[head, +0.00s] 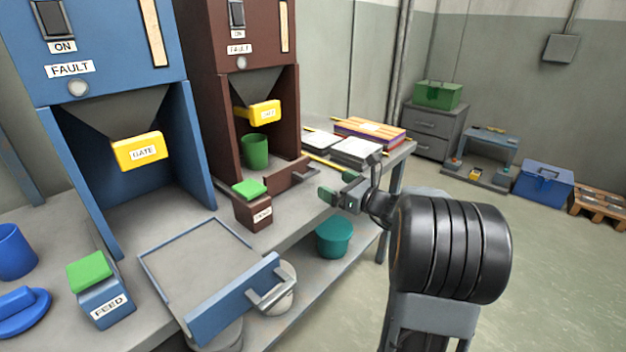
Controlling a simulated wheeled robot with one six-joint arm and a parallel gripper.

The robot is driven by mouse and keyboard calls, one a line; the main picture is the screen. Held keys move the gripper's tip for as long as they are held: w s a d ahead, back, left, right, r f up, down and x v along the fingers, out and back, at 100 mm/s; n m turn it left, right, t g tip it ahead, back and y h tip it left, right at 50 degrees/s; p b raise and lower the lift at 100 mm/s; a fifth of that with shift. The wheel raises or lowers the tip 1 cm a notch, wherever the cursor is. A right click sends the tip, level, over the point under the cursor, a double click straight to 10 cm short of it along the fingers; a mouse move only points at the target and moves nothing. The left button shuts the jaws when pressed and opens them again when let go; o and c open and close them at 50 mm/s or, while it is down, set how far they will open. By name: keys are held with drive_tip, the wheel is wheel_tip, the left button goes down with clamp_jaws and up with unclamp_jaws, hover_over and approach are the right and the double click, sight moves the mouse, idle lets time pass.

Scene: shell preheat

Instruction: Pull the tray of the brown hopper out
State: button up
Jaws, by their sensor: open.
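The brown hopper (238,82) stands at the back, right of the blue hopper. Its tray shows mainly as a brown front panel (284,184) with a small handle at the bay's front edge. How far the tray is out cannot be told. A green cup (254,151) stands upright in the bay; whether it is on the tray is unclear. My gripper (328,194) is open and empty, to the right of the tray front. Its fingers look apart from the handle.
The blue hopper's tray (205,262) is out, with its handle over the table's front edge. A brown feed box (252,213) with a green top stands left of the brown tray. Papers and books (368,131) lie behind my gripper. A teal tub (334,238) is on the lower shelf.

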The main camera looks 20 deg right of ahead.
sight(312, 174)
drive_tip(key=b+x, duration=0.1)
drive_tip(key=x, duration=0.7)
drive_tip(key=shift+w+a+b, duration=0.2)
drive_tip(key=shift+w+b, duration=0.1)
drive_tip(key=shift+c, duration=0.2)
